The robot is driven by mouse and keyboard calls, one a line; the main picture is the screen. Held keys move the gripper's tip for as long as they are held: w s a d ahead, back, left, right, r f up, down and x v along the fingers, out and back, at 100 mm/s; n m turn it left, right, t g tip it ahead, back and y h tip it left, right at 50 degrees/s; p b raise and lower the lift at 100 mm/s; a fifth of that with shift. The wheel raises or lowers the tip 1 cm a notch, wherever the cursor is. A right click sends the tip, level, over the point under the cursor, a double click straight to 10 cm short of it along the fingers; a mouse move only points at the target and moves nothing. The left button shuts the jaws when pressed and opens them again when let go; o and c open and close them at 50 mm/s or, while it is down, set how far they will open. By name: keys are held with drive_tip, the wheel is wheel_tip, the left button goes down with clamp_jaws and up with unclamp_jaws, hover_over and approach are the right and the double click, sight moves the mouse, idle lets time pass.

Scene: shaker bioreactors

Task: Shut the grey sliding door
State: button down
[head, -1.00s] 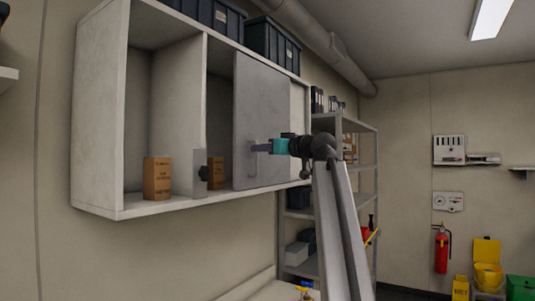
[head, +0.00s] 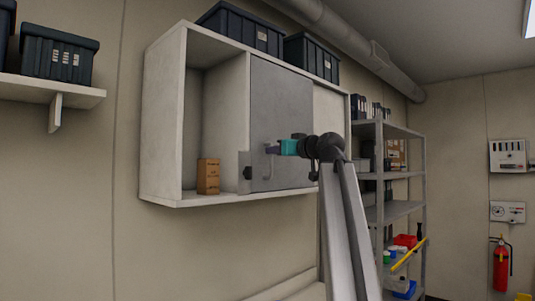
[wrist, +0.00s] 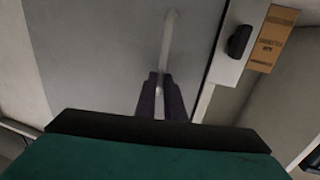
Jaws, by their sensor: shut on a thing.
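The grey sliding door (head: 290,112) is on the front of a pale wall cabinet (head: 160,120). In the head view its left edge is beside the divider and a small grey plate with a black knob (head: 247,173). I cannot tell whether door and plate touch. The door's bar handle (head: 267,165) also shows in the wrist view (wrist: 169,40). My gripper (head: 272,149) is shut on this handle; in the wrist view its dark fingers (wrist: 160,95) are on either side of the bar. The lower part of the grip is hidden by the gripper body.
The left compartment is uncovered and holds a brown box (head: 208,176). A pale panel (head: 328,125) shows right of the door. Dark bins (head: 240,28) stand on top of the cabinet. A metal rack (head: 400,133) is to the right, and a wall shelf (head: 70,90) to the left.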

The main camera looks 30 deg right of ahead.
drive_tip(key=shift+s+a+f, duration=0.1)
drive_tip(key=shift+a+f, duration=0.15)
drive_tip(key=shift+a, duration=0.1)
drive_tip(key=c, duration=2.3)
unclamp_jaws()
drive_tip(key=o, duration=0.4)
drive_tip(key=shift+s+r, duration=0.1)
drive_tip(key=shift+s, duration=0.1)
drive_tip(key=shift+o, duration=0.2)
drive_tip(key=shift+s+a+r, duration=0.1)
drive_tip(key=shift+a, duration=0.05)
drive_tip(key=shift+w, duration=0.2)
drive_tip(key=s+d+p, duration=0.1)
drive_tip(key=s+p, duration=0.1)
drive_tip(key=s, duration=1.2)
